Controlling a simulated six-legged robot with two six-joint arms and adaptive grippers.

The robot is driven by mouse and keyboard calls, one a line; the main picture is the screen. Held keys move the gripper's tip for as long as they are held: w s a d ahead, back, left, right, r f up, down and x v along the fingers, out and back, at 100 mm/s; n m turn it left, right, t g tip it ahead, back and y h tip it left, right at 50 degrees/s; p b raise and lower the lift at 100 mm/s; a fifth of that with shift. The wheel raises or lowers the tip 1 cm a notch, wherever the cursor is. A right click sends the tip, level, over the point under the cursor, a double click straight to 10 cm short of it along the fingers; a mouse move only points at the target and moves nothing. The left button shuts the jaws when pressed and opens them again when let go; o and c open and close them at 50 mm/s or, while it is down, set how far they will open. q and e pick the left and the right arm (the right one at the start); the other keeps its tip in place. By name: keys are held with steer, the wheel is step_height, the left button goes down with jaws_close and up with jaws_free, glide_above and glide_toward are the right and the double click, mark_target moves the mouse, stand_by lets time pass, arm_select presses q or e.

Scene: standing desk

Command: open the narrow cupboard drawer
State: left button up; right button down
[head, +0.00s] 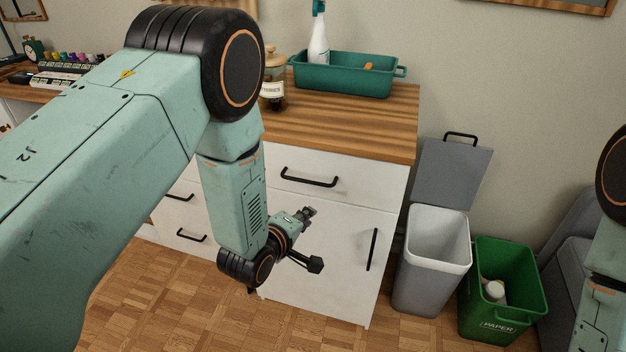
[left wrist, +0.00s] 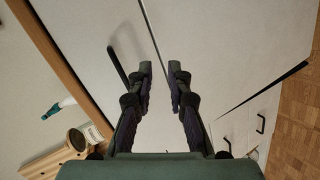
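The cupboard's narrow top drawer has a white front (head: 345,190) under the wooden top, with a horizontal black bar handle (head: 310,177). The drawer looks shut. My left gripper (head: 312,238) is below and apart from the handle, in front of the white cupboard door (head: 335,265). In the left wrist view my left gripper (left wrist: 159,68) is open and empty, its fingers a small gap apart. The drawer handle (left wrist: 118,62) lies left of the fingers there, outside the gap. My right arm shows at the right edge of the head view; its gripper is out of the picture.
The door has a vertical black handle (head: 373,250). A teal tray (head: 345,76) and a jar (head: 273,90) stand on the wooden top (head: 350,125). A grey bin (head: 435,255) and a green paper bin (head: 505,290) stand right of the cupboard.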

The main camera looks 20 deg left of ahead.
mark_target(305, 182)
arm_select(q)
step_height(305, 182, up, 5)
steer(key=w+a+n+t+y, duration=0.2)
steer(key=n+t, duration=0.1)
steer(key=n, duration=0.1)
steer(key=shift+n, duration=0.3)
steer(key=shift+w+a+f+b, duration=0.1)
steer(key=shift+w+f+b, duration=0.3)
steer(key=shift+w, duration=0.8)
steer(key=shift+w+f+b, duration=0.25)
steer(key=shift+w+b, duration=0.1)
steer(key=shift+w, duration=0.9)
steer(key=shift+w+a+f+b, duration=0.1)
steer(key=shift+w+f+b, duration=0.3)
steer(key=shift+w, duration=0.8)
steer(key=shift+d+r, duration=0.1)
steer(key=shift+c, duration=0.6)
jaws_close()
